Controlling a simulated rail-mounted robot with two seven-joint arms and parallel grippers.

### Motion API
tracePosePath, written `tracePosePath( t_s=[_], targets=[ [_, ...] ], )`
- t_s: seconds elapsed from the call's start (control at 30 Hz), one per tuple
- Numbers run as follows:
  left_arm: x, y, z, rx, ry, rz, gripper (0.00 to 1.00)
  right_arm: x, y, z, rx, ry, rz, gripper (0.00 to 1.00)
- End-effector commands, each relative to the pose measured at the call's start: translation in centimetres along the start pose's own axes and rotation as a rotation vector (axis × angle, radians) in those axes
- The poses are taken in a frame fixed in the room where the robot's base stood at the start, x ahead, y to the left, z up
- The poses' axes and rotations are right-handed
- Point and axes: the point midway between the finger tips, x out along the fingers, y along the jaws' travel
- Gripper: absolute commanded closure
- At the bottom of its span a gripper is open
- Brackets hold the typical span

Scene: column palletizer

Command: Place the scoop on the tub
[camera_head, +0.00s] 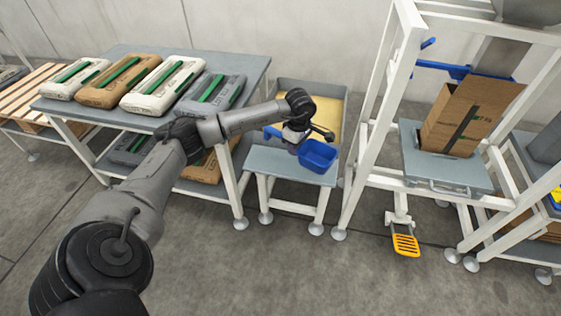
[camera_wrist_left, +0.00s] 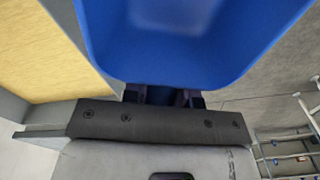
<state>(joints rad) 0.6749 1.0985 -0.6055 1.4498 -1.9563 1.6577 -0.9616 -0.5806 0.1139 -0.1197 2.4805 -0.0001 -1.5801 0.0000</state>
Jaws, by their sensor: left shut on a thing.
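The blue scoop (camera_head: 318,156) is held by my left gripper (camera_head: 297,140), which is shut on it. In the head view the scoop's bowl appears over the right part of a small grey table, and its blue handle end shows left of the gripper. The bowl fills the top of the left wrist view (camera_wrist_left: 190,50), just beyond the fingers (camera_wrist_left: 163,97). The grey tub (camera_head: 312,87) with yellow contents stands behind the small table, partly hidden by my left arm. It also shows at the left of the wrist view (camera_wrist_left: 103,72). My right gripper is out of view.
The small table (camera_head: 285,165) has a bare top. A larger table (camera_head: 250,68) at left carries several bags. A yellow pedal (camera_head: 405,245) sits low in front.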

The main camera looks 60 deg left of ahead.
Motion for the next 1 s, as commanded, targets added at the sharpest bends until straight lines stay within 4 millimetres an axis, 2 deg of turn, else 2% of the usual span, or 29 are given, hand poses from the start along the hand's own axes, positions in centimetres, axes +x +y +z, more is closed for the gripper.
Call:
tracePosePath(
  t_s=[0.03,0.2,0.4,0.67,1.0],
  targets=[
    [1.3,-0.1,-1.3,-0.004,0.004,-0.001,1.00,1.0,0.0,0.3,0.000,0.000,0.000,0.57],
    [3.3,-0.2,-4.6,-0.002,0.003,-0.002,1.00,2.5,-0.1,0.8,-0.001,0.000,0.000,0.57],
    [4.6,-0.3,-7.1,-0.001,0.002,-0.001,1.00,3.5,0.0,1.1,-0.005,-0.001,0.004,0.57],
    [5.2,-0.3,-8.0,0.002,0.000,0.001,1.00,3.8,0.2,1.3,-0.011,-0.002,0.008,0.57],
    [9.0,-0.3,-7.8,0.002,-0.001,-0.001,1.00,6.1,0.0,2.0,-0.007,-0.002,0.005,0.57]
  ],
)
